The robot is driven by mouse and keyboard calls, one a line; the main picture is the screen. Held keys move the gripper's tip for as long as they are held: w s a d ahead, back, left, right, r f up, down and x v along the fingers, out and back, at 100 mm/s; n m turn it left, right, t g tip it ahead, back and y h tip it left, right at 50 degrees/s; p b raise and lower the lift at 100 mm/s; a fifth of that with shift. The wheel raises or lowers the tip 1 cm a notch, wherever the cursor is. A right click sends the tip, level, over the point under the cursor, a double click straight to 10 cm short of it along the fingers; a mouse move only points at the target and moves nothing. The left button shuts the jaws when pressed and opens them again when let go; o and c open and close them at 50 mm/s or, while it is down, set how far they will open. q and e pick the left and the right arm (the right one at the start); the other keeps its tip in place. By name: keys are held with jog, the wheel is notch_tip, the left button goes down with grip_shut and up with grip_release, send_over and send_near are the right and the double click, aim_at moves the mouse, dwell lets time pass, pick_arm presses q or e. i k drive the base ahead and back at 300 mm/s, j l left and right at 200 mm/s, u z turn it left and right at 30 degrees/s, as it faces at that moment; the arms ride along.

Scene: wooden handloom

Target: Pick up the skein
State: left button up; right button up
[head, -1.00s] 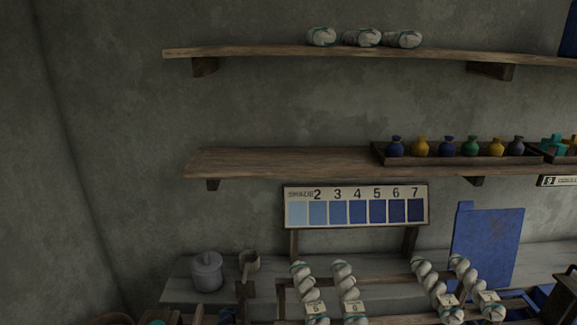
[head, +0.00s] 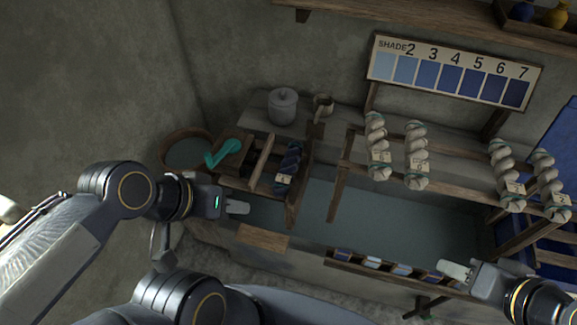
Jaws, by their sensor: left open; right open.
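White twisted skeins with tags hang on a wooden rack in the head view: one skein (head: 376,145) at the left, one beside it (head: 416,155), and two more (head: 503,170) (head: 548,182) at the right. A dark blue skein (head: 289,160) with a tag lies on a small wooden frame (head: 262,165) left of the rack. My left gripper (head: 242,208) is open and empty, below and left of the dark blue skein. My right gripper (head: 445,268) is open and empty at the lower right, below the white skeins. Neither gripper appears to touch a skein.
A grey vat (head: 390,215) lies under the rack. A round basin (head: 178,150) and a teal item (head: 222,152) are at the left. A lidded pot (head: 283,106) and a cup (head: 323,105) stand behind. A shade board (head: 450,72) stands at the back. A tray of small blocks (head: 385,266) lines the front.

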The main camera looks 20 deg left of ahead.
aim_at(280, 186)
jog(key=i+l, duration=0.45)
jog(key=l, duration=0.15)
jog(key=u, duration=2.55)
